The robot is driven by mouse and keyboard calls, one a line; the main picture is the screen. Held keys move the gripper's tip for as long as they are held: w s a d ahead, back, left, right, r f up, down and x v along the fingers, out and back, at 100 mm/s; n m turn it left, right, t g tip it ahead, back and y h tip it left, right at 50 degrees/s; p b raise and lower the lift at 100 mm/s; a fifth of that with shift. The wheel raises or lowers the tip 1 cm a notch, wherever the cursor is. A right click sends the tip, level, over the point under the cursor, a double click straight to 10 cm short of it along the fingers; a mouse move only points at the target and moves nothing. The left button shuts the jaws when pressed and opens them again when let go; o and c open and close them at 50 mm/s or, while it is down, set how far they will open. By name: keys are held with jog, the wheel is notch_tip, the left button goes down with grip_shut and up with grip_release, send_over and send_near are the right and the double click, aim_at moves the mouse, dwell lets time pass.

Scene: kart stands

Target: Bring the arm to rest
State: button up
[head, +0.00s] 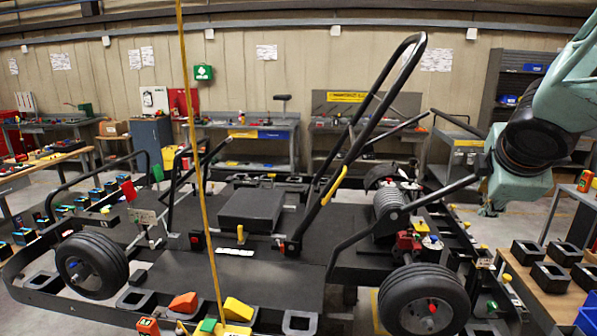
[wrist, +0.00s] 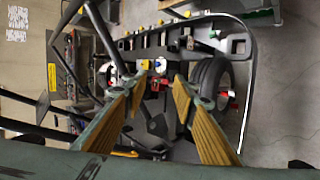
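My gripper (wrist: 160,80) shows in the wrist view with its two yellow-padded fingers spread apart and nothing held between them. In the head view my teal arm comes in at the right edge, beside the kart; the fingers are not clearly visible there. The black kart stand (head: 265,285) fills the middle of the head view, with a tall bent bar (head: 375,105) rising from it. In the wrist view a kart wheel (wrist: 210,78) lies beyond the right finger, and small red and white parts lie beyond the fingertips.
A wooden table with black square blocks (head: 527,252) stands at the right. A yellow pole (head: 195,130) crosses the head view. Workbenches (head: 250,140) line the back wall, and another bench (head: 50,160) stands at the left. Bare grey floor (wrist: 285,100) shows right of the kart in the wrist view.

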jog(key=s+a+f+m+g+y+b, duration=0.1)
jog(key=s+a+f+m, duration=0.1)
jog(key=s+a+m, duration=0.2)
jog(key=s+a+f+m+g+y+b, duration=0.1)
jog(key=s+a+m, duration=0.4)
jog(key=s+a, duration=0.6)
jog(key=s+a+f+m+g+y+b, duration=0.2)
jog(key=s+a, duration=0.6)
jog(key=s, duration=1.4)
notch_tip(320, 180, down, 2)
jog(key=m, duration=0.3)
jog(key=shift+b, duration=0.4)
jog(key=shift+a+f, duration=0.1)
